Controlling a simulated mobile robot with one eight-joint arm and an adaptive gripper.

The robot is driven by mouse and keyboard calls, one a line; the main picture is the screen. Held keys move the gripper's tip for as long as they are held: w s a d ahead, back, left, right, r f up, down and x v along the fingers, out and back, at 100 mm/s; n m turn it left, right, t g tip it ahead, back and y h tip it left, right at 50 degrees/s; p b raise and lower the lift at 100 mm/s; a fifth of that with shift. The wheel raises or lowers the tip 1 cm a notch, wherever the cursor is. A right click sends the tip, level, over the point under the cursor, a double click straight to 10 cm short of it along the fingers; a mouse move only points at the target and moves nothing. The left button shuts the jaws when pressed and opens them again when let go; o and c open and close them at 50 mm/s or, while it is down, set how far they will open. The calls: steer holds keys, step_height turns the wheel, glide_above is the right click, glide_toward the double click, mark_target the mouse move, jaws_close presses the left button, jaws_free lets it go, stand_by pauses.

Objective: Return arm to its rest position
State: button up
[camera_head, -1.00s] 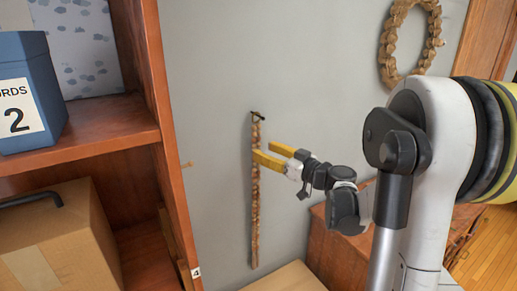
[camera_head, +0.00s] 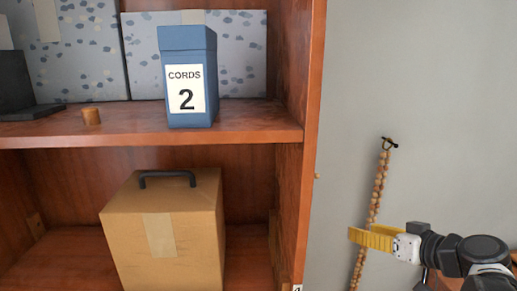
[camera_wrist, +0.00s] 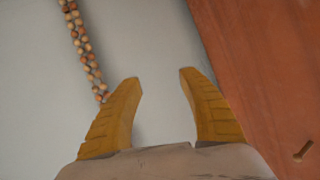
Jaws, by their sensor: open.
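My gripper (camera_head: 372,238) is at the lower right of the head view, its yellow fingers pointing left. In the wrist view my gripper (camera_wrist: 161,85) shows two yellow fingers spread apart with nothing between them. A string of brown beads (camera_head: 378,190) hangs on the grey wall from a dark hook. The fingers overlap the beads in the head view; whether they touch cannot be told. In the wrist view the beads (camera_wrist: 85,50) run down behind the left finger's tip.
A wooden shelf unit (camera_head: 312,130) stands left of my gripper. Bare grey wall (camera_head: 450,100) lies above my gripper.

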steer(key=s+a+f+g+h+b, duration=0.1)
steer(key=s+a+f+g+b, duration=0.25)
steer(key=s+a+f, duration=0.4)
steer(key=s+a+f+m+g+h+b, duration=0.1)
steer(key=s+f+h+b, duration=0.3)
steer(key=s+f, duration=0.4)
steer(key=shift+s+m+h, duration=0.3)
steer(key=shift+s+m, duration=0.5)
steer(key=shift+s, duration=0.05)
steer(key=shift+g, duration=0.25)
stand_by(2.5)
